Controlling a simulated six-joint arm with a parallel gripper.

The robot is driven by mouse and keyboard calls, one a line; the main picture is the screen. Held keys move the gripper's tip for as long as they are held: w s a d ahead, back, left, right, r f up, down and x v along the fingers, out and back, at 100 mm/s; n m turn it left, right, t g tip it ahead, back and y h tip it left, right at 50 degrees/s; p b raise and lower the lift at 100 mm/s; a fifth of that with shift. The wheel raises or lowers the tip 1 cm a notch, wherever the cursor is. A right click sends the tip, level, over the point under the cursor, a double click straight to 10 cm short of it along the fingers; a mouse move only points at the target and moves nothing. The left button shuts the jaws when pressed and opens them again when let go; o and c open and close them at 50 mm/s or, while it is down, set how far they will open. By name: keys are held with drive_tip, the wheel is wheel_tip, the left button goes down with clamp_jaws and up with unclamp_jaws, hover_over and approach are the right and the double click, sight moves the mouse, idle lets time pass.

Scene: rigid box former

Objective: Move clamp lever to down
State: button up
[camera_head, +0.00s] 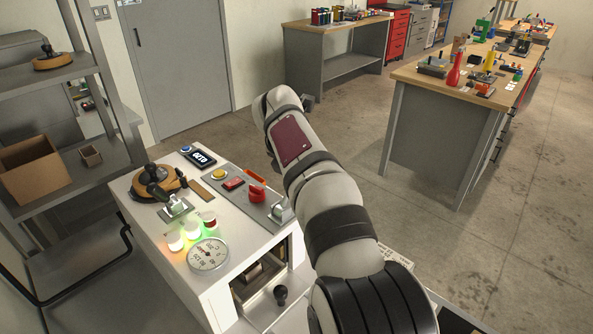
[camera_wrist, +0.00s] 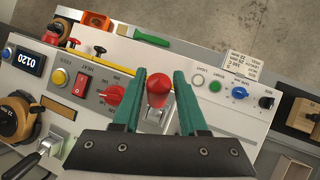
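My gripper (camera_wrist: 157,80) has green fingers, open on either side of the red knob with a gap on both sides. I cannot tell how deep the fingers reach around it. In the head view the lever's metal base (camera_head: 281,211) shows beside my arm. The knob and my gripper are hidden there.
On the panel are a red rotary knob (camera_head: 257,193), a red rocker switch (camera_head: 233,184), a yellow button (camera_head: 219,174) and a display (camera_head: 200,158). A black-handled lever (camera_head: 157,190) and a tape roll (camera_head: 172,182) stand left. A dial gauge (camera_head: 208,255) sits in front.

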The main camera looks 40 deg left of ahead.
drive_tip(key=shift+o, duration=1)
drive_tip(key=v, duration=1.5)
drive_tip(key=shift+s+r, duration=0.2)
drive_tip(key=shift+r, duration=0.15)
drive_tip(key=shift+d, duration=0.1)
